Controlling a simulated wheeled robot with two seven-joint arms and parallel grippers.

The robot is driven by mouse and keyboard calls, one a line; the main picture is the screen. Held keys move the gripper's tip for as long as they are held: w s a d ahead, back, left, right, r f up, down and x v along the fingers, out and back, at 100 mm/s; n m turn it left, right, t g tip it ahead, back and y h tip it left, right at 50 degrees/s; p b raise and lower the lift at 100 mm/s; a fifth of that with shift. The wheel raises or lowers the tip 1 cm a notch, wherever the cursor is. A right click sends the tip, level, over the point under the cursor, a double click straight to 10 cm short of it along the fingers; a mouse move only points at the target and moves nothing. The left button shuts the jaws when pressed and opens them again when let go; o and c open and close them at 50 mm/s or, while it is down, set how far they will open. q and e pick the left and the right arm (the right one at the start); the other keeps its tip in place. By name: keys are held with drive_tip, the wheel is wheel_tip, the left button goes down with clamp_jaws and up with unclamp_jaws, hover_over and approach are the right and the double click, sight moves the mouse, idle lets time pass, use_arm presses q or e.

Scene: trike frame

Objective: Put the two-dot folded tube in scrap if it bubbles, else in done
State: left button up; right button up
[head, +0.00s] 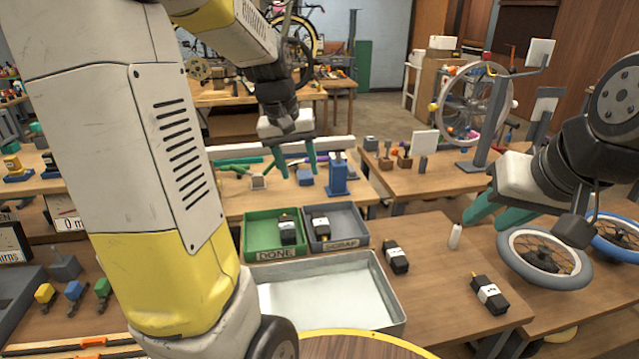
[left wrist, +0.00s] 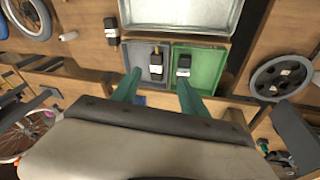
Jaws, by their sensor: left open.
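Folded black tubes with white labels show in several places. One (head: 396,257) lies on the table right of the basin, and one (head: 490,294) with a yellow tip lies nearer the right edge. One (head: 287,230) is in the green DONE tray (head: 262,215) and one (head: 321,228) is in the grey SCRAP tray (head: 350,214). The dots on the labels are too small to count. My left gripper (head: 291,160) is open and empty, above and behind the trays; its spread fingers also show in the left wrist view (left wrist: 157,92). My right gripper (head: 498,212) is open and empty.
A metal basin (head: 395,318) stands in front of the trays; no bubbles are visible in it. A small white bottle (head: 455,236) stands on the table. Wheels (head: 545,258) lie at the right, near my right gripper.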

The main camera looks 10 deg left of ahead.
use_arm(q)
drive_tip(key=s+d+r+m+t, duration=0.1)
drive_tip(key=s+d+r, duration=0.1)
drive_tip(key=s, duration=0.6)
drive_tip(key=s+d+r+m+t, duration=0.2)
drive_tip(key=s+d, duration=0.3)
drive_tip(key=s, duration=0.4)
drive_tip(key=shift+s+r+h, duration=0.15)
drive_tip(key=shift+r+h, duration=0.25)
drive_tip(key=shift+r, duration=0.1)
